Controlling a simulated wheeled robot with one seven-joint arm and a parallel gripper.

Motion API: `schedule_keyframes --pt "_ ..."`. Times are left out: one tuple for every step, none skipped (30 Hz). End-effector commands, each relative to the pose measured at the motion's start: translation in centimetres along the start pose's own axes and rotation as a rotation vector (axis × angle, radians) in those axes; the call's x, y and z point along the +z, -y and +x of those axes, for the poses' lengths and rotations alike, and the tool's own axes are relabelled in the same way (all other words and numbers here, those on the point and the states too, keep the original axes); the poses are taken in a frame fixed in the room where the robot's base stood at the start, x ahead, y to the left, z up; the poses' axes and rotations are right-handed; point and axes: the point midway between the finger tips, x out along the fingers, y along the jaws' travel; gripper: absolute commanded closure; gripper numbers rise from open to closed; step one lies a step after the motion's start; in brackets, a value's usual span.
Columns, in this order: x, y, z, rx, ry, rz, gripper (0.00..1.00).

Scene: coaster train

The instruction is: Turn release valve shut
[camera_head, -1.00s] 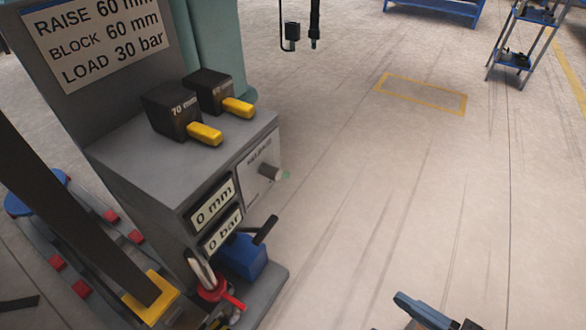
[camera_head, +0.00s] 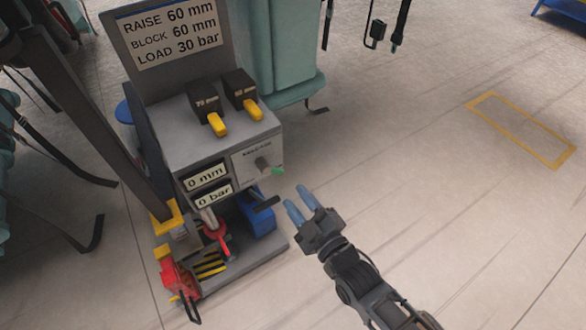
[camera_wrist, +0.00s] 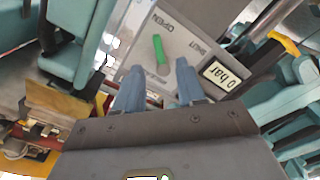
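In the wrist view the two blue fingers (camera_wrist: 160,69) stand apart on either side below the green handle. Contact is not visible.
The stand (camera_head: 163,140) carries two black blocks with yellow levers (camera_head: 218,124). Displays read 0 mm (camera_head: 206,176) and 0 bar (camera_head: 214,194). A blue unit with a black handle (camera_head: 259,219) and a red lever (camera_head: 218,235) sit below.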

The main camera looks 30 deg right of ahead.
Motion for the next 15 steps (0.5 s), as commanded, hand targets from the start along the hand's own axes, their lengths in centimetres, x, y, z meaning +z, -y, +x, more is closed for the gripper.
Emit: schedule_keyframes --pt "-0.3 -0.2 0.6 0.002 -0.003 -0.009 0.61" --pt "-0.3 -0.2 0.8 0.003 -0.004 -0.013 0.61" --pt "-0.3 -0.2 1.1 0.004 -0.005 -0.016 0.61" --pt "-0.2 -0.2 1.3 0.004 -0.005 -0.018 0.61" --pt "-0.2 -0.2 1.6 0.005 -0.005 -0.018 0.61" --pt "-0.2 -0.1 2.0 0.005 -0.006 -0.019 0.61" --pt "-0.2 -0.1 2.3 0.005 -0.006 -0.019 0.61" --pt "-0.2 -0.1 2.7 0.006 -0.006 -0.019 0.61" --pt "-0.2 -0.2 3.4 0.007 -0.007 -0.018 0.61" --pt "-0.2 -0.2 3.8 0.006 -0.006 -0.018 0.61" --pt "-0.2 -0.2 4.3 0.006 -0.006 -0.018 0.61" --pt "-0.2 -0.2 5.0 0.006 -0.006 -0.017 0.61" --pt "-0.2 -0.2 5.4 0.006 -0.005 -0.017 0.61" --pt "-0.2 -0.2 5.9 0.006 -0.005 -0.016 0.61" --pt "-0.2 -0.2 6.4 0.005 -0.005 -0.016 0.61"
